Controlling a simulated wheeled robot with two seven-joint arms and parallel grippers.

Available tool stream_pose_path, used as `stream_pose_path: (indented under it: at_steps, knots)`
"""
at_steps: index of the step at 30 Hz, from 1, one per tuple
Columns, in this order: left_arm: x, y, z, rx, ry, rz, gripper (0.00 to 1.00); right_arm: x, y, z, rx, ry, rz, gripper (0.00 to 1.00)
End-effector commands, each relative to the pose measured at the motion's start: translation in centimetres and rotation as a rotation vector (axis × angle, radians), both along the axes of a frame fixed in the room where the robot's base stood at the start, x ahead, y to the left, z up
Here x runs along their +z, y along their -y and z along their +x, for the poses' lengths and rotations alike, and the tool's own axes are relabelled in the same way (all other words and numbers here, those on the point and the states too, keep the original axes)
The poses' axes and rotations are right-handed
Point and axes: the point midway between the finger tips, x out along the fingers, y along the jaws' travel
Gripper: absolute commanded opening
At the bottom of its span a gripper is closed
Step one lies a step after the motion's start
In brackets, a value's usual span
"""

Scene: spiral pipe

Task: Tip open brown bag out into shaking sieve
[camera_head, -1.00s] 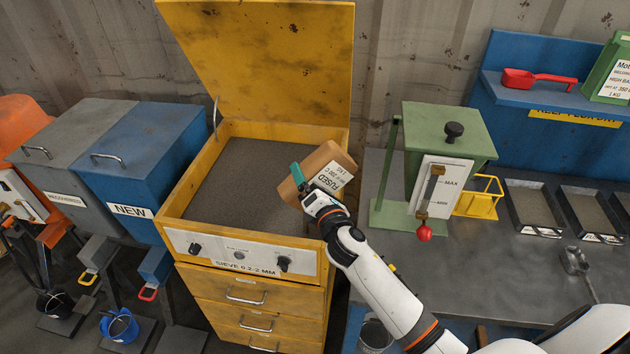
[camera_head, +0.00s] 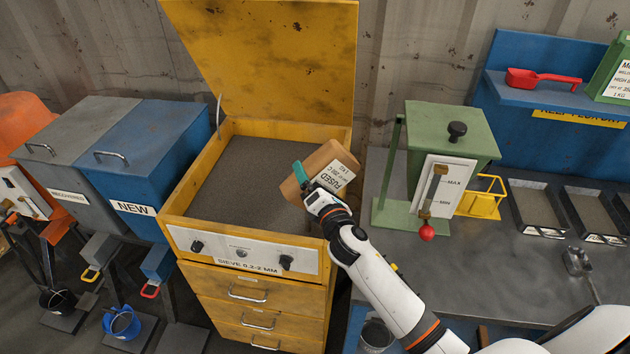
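The brown bag (camera_head: 328,160) with a white label reading FUSED is tilted over the right part of the sieve. The yellow sieve (camera_head: 172,213) stands with its lid (camera_head: 270,60) raised, and a layer of dark grey grains (camera_head: 240,180) shows inside. My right gripper (camera_head: 303,178), with teal fingertips, is shut on the bag's lower left side. The bag's mouth is hidden and I see no stream of grains. My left gripper is not in view.
A green box with a lever (camera_head: 450,135) stands on the bench just right of the bag. Blue NEW bin (camera_head: 145,160) and grey bin (camera_head: 75,150) stand left of the sieve. Trays (camera_head: 540,207) and a red scoop (camera_head: 540,79) are at right.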

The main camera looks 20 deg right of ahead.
Motion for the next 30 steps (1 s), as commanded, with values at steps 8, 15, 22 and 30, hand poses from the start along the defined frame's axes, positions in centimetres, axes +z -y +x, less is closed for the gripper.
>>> stream_pose_path:
  at_steps: [8,15,22,30]
  knots:
    - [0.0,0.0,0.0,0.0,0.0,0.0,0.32,0.1,0.0,0.0,0.0,0.001,0.0,0.66]
    - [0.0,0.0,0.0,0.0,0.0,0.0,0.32,0.0,0.0,0.0,0.0,0.002,0.002,0.66]
    - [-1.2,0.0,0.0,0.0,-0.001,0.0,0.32,-1.4,1.9,-0.2,-0.002,0.019,0.27,0.66]
    - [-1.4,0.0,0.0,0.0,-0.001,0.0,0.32,-1.9,3.5,-0.3,0.001,0.04,0.527,0.66]
